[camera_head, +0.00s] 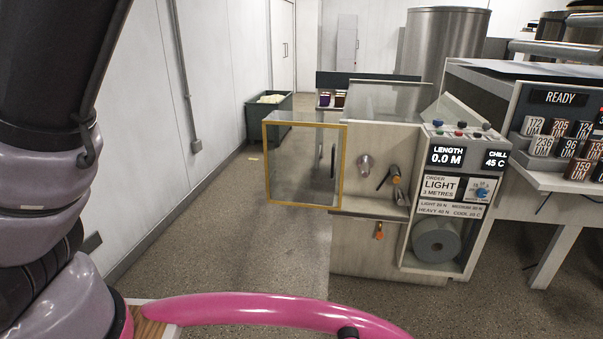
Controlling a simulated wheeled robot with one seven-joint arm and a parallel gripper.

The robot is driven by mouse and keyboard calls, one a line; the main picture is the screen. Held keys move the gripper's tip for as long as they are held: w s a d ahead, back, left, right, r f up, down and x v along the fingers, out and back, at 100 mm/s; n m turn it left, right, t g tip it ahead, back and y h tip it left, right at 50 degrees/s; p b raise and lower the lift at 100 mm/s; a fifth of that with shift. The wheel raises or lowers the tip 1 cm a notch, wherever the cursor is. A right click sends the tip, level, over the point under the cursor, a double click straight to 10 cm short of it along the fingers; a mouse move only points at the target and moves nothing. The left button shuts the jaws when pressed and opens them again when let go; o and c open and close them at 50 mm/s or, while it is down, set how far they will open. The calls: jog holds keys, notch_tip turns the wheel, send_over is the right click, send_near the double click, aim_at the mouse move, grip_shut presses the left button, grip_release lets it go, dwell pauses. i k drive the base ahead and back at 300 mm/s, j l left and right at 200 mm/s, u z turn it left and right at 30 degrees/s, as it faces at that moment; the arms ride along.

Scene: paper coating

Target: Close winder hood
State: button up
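The winder hood appears to be a clear panel with a yellow frame (267,165), left of centre in the head view. It stands open, swung out to the left of the winder's pale cabinet (375,250). A dark upright handle (333,160) shows near its right edge. Right of the panel, the winder's front is exposed, with a round metal spindle end (365,162) and an orange-tipped lever (394,175). My arm fills the left side of the view, apart from the panel. My gripper is out of view.
A control panel reading LENGTH 0.0 M (448,157) stands right of the winder, above a grey paper roll (436,241). A green bin (253,120) stands by the left wall. Floor (230,240) before the panel is clear.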

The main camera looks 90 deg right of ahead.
aim_at(309, 124)
jog(key=z, duration=3.25)
jog(key=i+u, duration=0.25)
jog(key=i, duration=0.25)
jog(key=i+l+u, duration=0.2)
jog(key=i, duration=0.25)
